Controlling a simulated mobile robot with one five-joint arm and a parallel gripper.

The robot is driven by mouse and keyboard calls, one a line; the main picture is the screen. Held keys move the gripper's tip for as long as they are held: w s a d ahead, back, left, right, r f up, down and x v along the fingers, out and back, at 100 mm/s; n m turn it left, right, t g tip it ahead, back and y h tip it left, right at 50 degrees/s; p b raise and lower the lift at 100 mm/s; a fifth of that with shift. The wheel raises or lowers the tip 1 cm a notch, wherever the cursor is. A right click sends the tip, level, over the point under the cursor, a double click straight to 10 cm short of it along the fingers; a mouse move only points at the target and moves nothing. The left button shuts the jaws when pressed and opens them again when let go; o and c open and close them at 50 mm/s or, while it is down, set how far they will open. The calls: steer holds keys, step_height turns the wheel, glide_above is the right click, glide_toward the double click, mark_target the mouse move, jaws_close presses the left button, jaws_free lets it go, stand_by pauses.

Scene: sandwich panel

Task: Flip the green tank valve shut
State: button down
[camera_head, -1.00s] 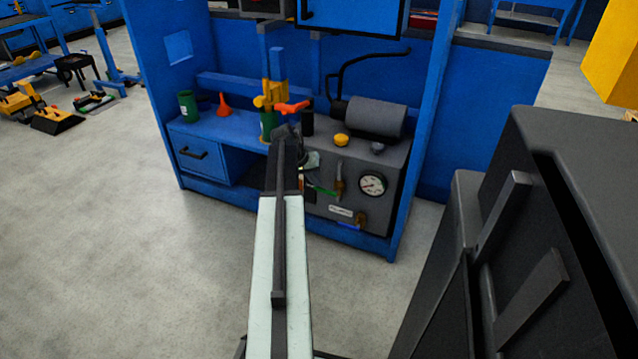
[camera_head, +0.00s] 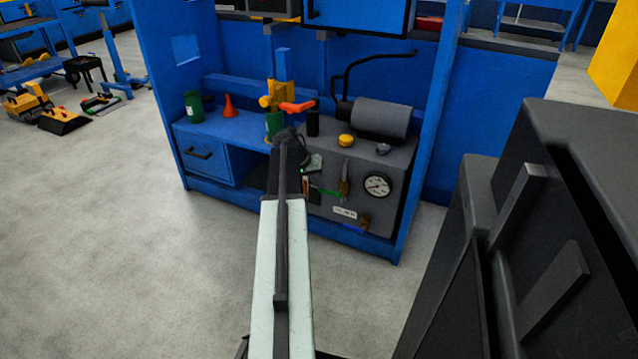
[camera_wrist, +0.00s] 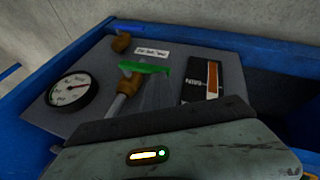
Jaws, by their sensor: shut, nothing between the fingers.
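The green tank valve handle (camera_head: 328,192) sits on the front of the grey panel, left of the round gauge. In the wrist view the green handle (camera_wrist: 150,68) lies roughly crosswise on a brass valve body (camera_wrist: 130,84) at the end of a metal pipe. My gripper (camera_head: 312,166) is shut and empty, just above and left of the handle in the head view. The wrist view shows its grey body at the bottom; the fingertips are not clearly seen. I cannot tell whether they touch the handle.
A pressure gauge (camera_head: 377,185) and a blue-handled valve (camera_head: 353,229) are on the panel (camera_head: 321,211). A black box with an orange strip (camera_wrist: 213,80) is beside the green handle. A dark cabinet (camera_head: 575,150) stands close at right.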

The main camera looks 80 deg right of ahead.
steer(key=shift+w+f, duration=0.3)
steer(key=shift+w, duration=0.05)
steer(key=w+a+r+p, duration=0.2)
steer(key=w+r+p, duration=0.6)
steer(key=r+p, duration=0.1)
steer(key=shift+a+p, duration=0.2)
steer(key=shift+p, duration=0.1)
steer(key=shift+s+r, duration=0.1)
